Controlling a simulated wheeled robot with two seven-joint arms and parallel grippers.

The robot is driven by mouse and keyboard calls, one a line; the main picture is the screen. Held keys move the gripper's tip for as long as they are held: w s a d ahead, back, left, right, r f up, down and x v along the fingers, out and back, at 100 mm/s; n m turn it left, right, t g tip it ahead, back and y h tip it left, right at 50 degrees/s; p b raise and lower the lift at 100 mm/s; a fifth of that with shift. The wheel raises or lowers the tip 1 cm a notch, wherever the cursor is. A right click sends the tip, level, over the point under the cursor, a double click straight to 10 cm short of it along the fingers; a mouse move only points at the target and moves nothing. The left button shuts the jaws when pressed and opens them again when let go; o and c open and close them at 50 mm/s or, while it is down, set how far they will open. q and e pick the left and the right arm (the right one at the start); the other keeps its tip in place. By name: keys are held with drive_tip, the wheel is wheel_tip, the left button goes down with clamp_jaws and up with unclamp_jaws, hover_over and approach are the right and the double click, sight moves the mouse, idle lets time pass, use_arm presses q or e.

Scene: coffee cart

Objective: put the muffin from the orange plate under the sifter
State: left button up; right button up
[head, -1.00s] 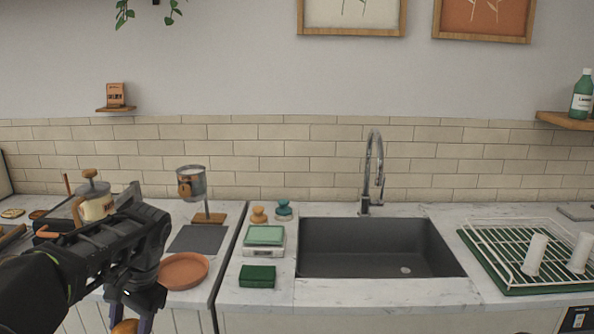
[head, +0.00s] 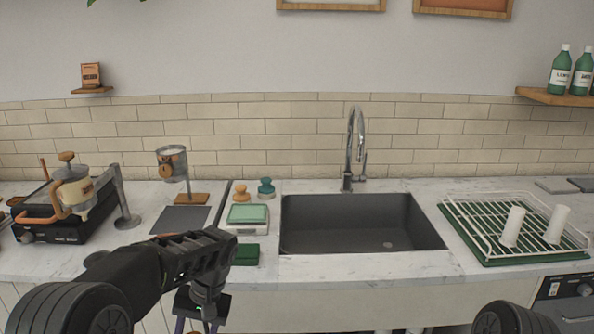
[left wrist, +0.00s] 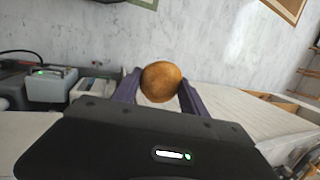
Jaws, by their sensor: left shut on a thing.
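The muffin (left wrist: 162,82) is round and golden brown, and it sits between the two purple fingers of my left gripper (left wrist: 161,90) in the left wrist view. That gripper (head: 199,322) is low at the front of the counter in the head view, where the muffin cannot be made out. The sifter (head: 172,163) is a metal cup with a wooden knob, held on a stand with a wooden base (head: 188,199). A dark mat (head: 181,218) lies in front of it. The gripper is in front of and below the sifter. The orange plate is not visible. My right gripper is not in view.
A press (head: 75,190) on a black burner (head: 50,222) stands left of the sifter. A scale (head: 246,219), a green sponge (head: 245,254) and two tampers (head: 266,188) are to its right. The sink (head: 360,224) and a drying rack (head: 515,232) lie further right.

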use_arm(q)
drive_tip(key=shift+d+f, duration=0.3)
drive_tip(key=shift+d, duration=0.55)
drive_tip(key=shift+d+m, duration=0.3)
drive_tip(key=shift+d, duration=0.1)
